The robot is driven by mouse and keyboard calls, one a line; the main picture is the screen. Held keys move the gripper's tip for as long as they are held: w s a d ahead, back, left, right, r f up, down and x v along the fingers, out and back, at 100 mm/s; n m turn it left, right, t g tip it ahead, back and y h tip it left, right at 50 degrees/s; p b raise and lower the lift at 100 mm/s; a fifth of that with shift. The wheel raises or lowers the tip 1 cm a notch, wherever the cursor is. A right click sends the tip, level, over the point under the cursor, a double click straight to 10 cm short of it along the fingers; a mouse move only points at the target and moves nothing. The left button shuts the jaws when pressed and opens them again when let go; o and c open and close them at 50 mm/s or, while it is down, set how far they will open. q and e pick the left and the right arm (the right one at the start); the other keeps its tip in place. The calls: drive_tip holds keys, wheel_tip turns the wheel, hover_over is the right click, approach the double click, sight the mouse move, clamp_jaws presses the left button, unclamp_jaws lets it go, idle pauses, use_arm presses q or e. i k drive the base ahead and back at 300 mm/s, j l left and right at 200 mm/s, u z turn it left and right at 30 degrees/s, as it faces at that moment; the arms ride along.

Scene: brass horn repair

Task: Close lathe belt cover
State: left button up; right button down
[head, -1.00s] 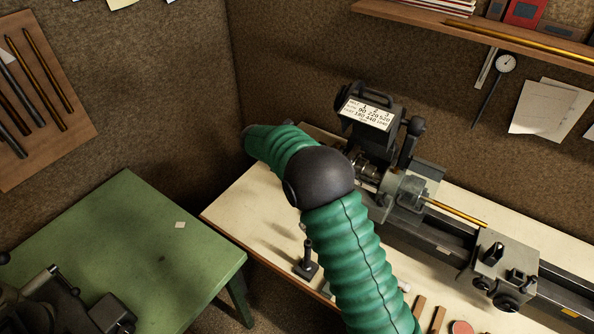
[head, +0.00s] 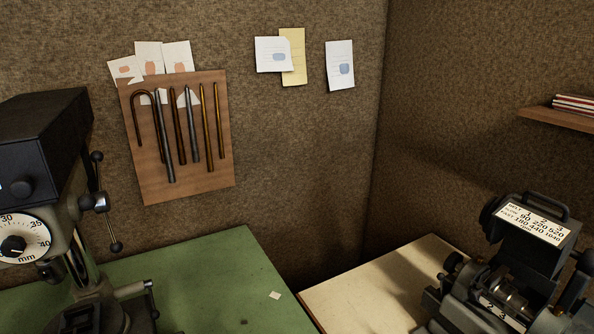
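The lathe (head: 462,290) shows in part at the lower right of the head view, on the cream bench. Its dark belt cover (head: 528,254) stands raised, with a handle on top and a white speed chart (head: 537,223) on it. Below the cover, the metal belt pulleys (head: 508,292) are exposed. The lower and right parts of the lathe are cut off by the frame. Neither of my grippers is in view.
A green table (head: 215,275) stands at the left with a drill press (head: 40,190) on it. A tool board (head: 150,185) and paper notes hang on the wall. The cream bench top (head: 365,295) is clear left of the lathe. A shelf (head: 560,119) juts out at the right.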

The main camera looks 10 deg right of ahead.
sight(543, 239)
drive_tip(key=z, duration=1.55)
